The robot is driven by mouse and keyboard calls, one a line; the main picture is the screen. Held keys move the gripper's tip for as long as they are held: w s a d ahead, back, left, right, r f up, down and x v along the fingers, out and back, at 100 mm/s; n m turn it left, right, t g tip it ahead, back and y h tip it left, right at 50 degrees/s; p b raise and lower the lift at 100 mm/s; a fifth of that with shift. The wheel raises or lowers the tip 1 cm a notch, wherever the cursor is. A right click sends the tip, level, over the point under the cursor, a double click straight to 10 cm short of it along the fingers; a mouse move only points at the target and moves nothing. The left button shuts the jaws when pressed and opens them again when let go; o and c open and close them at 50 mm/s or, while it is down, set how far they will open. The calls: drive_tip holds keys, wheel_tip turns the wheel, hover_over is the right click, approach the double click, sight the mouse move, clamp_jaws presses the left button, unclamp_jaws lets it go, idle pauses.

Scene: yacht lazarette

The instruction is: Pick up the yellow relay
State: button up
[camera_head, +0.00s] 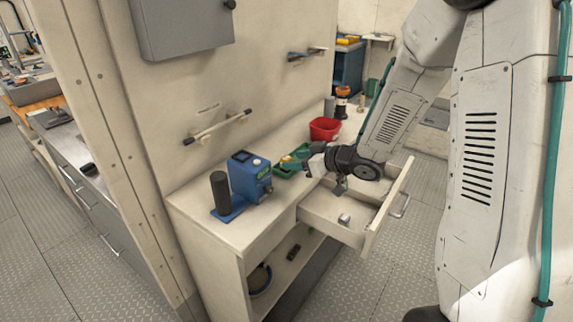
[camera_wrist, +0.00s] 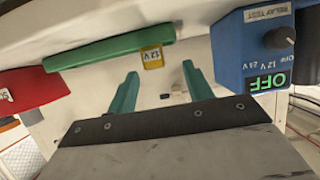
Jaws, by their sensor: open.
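The tray's inside is hidden there.
A blue relay tester (camera_head: 249,176), reading OFF in the wrist view (camera_wrist: 255,50), stands left of the tray beside a dark cylinder (camera_head: 220,193). A red tray (camera_head: 325,128) is farther back.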

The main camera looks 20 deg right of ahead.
sight(290, 159)
drive_tip(key=x, duration=0.5)
drive_tip(key=shift+w+d, duration=0.25)
drive_tip(key=c, duration=1.1)
drive_tip(key=shift+o, duration=0.2)
